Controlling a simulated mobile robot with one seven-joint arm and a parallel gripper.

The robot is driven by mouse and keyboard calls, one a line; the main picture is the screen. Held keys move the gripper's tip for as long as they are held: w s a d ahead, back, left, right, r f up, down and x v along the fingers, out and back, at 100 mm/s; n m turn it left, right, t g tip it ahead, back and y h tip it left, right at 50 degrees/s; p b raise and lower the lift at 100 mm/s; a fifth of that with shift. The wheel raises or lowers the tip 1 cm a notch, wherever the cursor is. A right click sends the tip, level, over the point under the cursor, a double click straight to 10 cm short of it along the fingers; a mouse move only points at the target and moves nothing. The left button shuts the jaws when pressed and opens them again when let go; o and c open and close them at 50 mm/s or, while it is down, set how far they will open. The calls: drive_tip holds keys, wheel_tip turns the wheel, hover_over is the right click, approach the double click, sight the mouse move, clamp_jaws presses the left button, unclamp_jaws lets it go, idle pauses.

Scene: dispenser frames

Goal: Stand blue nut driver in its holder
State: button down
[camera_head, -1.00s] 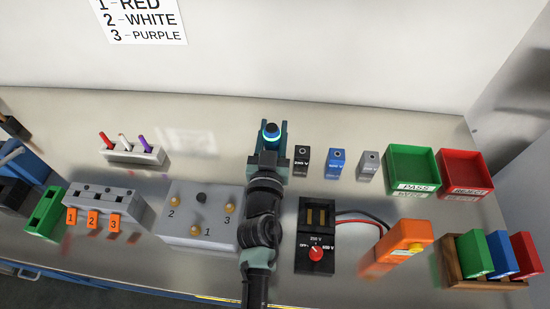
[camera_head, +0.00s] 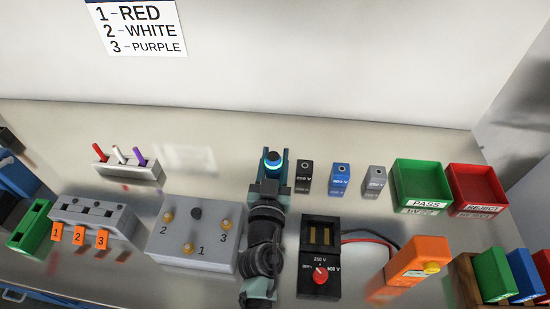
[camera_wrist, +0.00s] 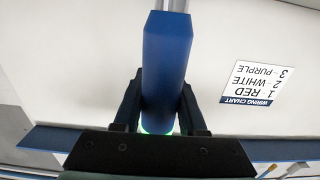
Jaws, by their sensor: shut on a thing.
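My gripper (camera_head: 273,171) is above the middle of the bench and shut on the blue nut driver (camera_head: 273,158). In the head view I see the driver end-on, with a dark top and a bright cyan-blue ring, between the fingers. In the wrist view the driver (camera_wrist: 166,55) is a long blue faceted body between the two dark fingers (camera_wrist: 160,105). A green glow shows at its base near the palm. I cannot tell which thing is its holder; my arm hides part of the bench.
Right of my gripper stand small black (camera_head: 304,176), blue (camera_head: 340,180) and grey (camera_head: 374,182) blocks. Beyond are green (camera_head: 422,203) and red (camera_head: 478,209) bins. A grey terminal box (camera_head: 190,238) is left; a black tester (camera_head: 319,278) is right. A pen rack (camera_head: 128,170) stands farther left.

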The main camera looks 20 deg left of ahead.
drive_tip(key=shift+c, duration=2.3)
unclamp_jaws()
